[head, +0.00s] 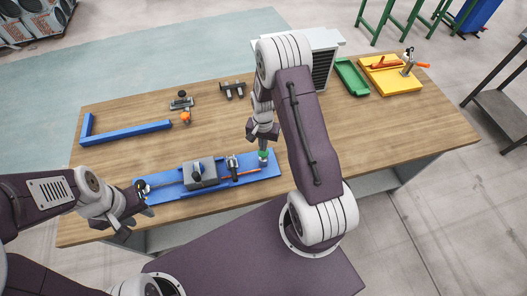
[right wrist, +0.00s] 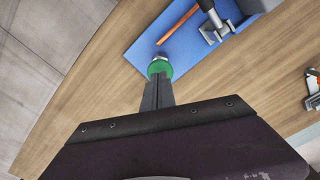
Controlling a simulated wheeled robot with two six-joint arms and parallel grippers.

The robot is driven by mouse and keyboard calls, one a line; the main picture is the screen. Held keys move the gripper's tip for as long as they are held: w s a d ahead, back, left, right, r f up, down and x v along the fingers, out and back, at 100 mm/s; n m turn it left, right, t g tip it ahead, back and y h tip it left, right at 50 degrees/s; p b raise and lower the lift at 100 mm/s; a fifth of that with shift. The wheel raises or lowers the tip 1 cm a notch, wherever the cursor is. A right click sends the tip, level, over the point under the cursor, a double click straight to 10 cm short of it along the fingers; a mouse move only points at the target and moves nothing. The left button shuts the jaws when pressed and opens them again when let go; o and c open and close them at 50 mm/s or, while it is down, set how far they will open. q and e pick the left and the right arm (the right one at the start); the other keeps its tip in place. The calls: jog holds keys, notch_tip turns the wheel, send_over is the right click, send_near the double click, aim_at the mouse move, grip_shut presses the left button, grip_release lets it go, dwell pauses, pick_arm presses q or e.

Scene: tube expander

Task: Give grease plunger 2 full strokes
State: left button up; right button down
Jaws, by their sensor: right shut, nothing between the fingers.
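The grease plunger (head: 263,156) has a green round top and stands at the right end of the blue fixture plate (head: 222,183). In the right wrist view the green top (right wrist: 158,67) shows just beyond the fingertips, with a light metal part behind it. My right gripper (head: 263,141) points down over the plunger, shut with nothing between its fingers. In the right wrist view the shut fingers (right wrist: 158,82) reach the green top's near edge; I cannot tell whether they touch. My left gripper (head: 140,197) is at the plate's left end; its jaw opening is unclear.
The plate carries a grey block (head: 200,177), a clamp (head: 232,166) and a copper tube (head: 246,172). Behind lie a blue L-shaped bar (head: 135,133), small tools, a green tray (head: 351,77) and a yellow tray (head: 390,82). The wooden table (head: 400,130) is clear at right.

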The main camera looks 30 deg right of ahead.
jog(key=shift+f, duration=0.25)
dwell(0.4)
jog(key=shift+f+b, duration=1.6)
jog(key=shift+f, duration=0.2)
jog(key=shift+r, duration=0.1)
jog(key=shift+r+p, duration=1.6)
jog(key=shift+r, duration=0.3)
notch_tip(320, 180, up, 5)
jog(key=p, duration=0.4)
jog(key=shift+r, duration=0.15)
jog(key=shift+f, duration=0.25)
